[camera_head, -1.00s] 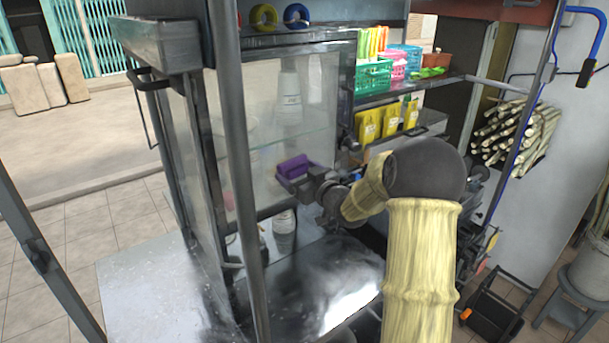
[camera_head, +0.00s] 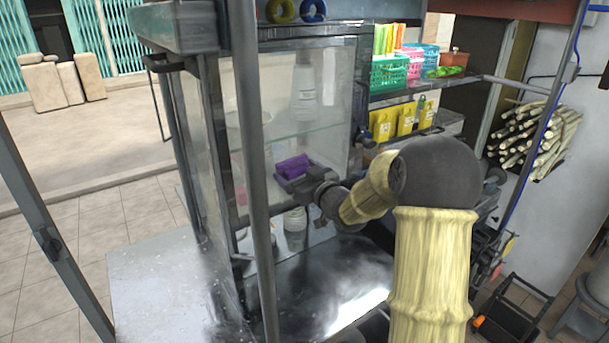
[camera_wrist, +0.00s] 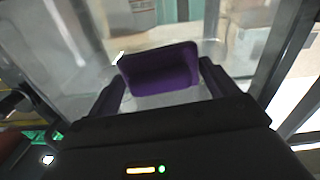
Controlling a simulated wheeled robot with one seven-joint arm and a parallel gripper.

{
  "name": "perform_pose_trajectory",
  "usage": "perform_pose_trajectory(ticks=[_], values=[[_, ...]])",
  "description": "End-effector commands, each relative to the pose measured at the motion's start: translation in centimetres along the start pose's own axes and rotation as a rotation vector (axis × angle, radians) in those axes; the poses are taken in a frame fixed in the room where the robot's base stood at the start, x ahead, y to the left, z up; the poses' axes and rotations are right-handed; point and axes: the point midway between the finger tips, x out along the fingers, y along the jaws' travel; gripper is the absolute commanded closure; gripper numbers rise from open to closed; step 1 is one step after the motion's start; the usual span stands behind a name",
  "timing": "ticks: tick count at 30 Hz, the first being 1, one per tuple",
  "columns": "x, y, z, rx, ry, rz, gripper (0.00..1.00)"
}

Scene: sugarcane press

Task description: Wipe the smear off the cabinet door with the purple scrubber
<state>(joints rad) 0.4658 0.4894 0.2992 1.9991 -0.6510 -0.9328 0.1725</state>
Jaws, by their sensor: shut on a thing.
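The purple scrubber (camera_head: 293,167) is held in my gripper (camera_head: 300,180) in front of the glass cabinet door (camera_head: 316,125). In the wrist view the scrubber (camera_wrist: 160,68) sits between the two fingers of my gripper (camera_wrist: 160,85), with its broad face towards the glass. The scrubber is close to the lower part of the door; I cannot tell whether it touches. The glass looks hazy, and I cannot make out a distinct smear. Pale containers show through the glass.
A metal post (camera_head: 252,150) stands in front of the cabinet's left side. A shiny metal worktop (camera_head: 335,285) lies below. To the right are yellow packets (camera_head: 405,120), a green basket (camera_head: 389,73) and bundled cane (camera_head: 535,135).

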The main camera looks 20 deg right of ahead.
Motion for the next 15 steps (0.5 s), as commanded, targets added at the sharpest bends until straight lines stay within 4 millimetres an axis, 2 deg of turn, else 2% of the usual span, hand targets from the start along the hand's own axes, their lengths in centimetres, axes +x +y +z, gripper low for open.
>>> perform_pose_trajectory(ticks=[15], values=[[0.05,-1.07,-0.04,-0.001,0.002,-0.003,0.33]])
